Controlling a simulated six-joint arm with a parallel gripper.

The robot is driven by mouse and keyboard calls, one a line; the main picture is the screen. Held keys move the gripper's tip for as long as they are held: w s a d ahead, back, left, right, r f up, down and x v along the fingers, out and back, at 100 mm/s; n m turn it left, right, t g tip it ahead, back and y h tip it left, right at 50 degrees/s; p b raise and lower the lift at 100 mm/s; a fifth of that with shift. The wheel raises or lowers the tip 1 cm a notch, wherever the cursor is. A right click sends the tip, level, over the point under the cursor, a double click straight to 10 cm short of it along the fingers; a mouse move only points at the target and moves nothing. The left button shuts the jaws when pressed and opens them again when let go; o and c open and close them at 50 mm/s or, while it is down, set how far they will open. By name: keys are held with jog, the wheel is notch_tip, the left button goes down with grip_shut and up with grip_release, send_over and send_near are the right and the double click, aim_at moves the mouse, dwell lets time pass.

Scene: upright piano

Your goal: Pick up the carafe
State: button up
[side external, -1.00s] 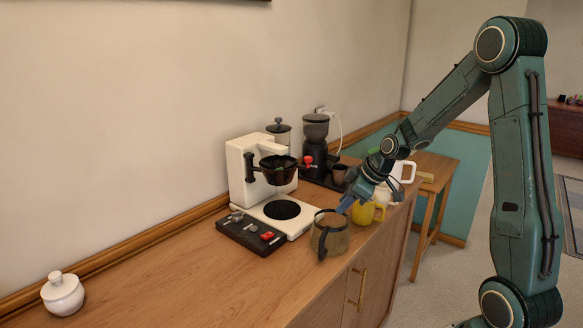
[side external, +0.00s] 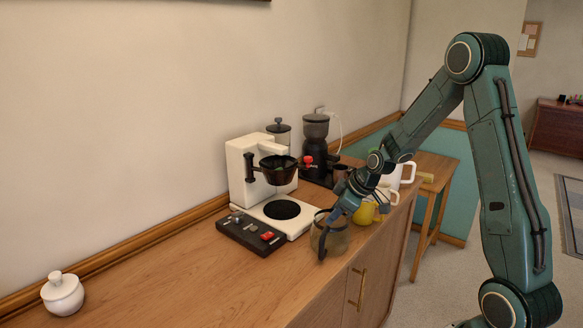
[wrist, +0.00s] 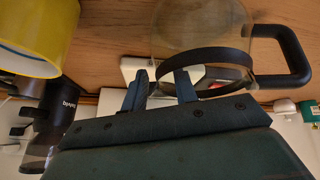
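The carafe (side external: 331,240) is a clear glass jug with a dark band and a dark handle. It stands upright on the wooden cabinet top in front of the coffee maker. In the wrist view the carafe (wrist: 203,30) is at top centre, with its black handle to the right. My gripper (side external: 334,216) points down at the carafe's rim from the right. In the wrist view my gripper (wrist: 160,80) has its two fingers apart, with nothing clearly between them. The right finger overlaps the dark band's left end; I cannot tell whether it touches.
A white coffee maker (side external: 240,172) with a dark control panel (side external: 250,235) stands behind the carafe. A yellow mug (side external: 366,213) stands close to its right, with a white mug and a grinder (side external: 315,140) beyond. A white lidded pot (side external: 63,294) sits left. The cabinet's front left is clear.

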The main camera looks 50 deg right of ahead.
grip_shut()
jog(key=shift+r, duration=0.15)
notch_tip(320, 180, up, 20)
dwell(1.0)
jog(key=shift+a, duration=0.1)
dwell(0.4)
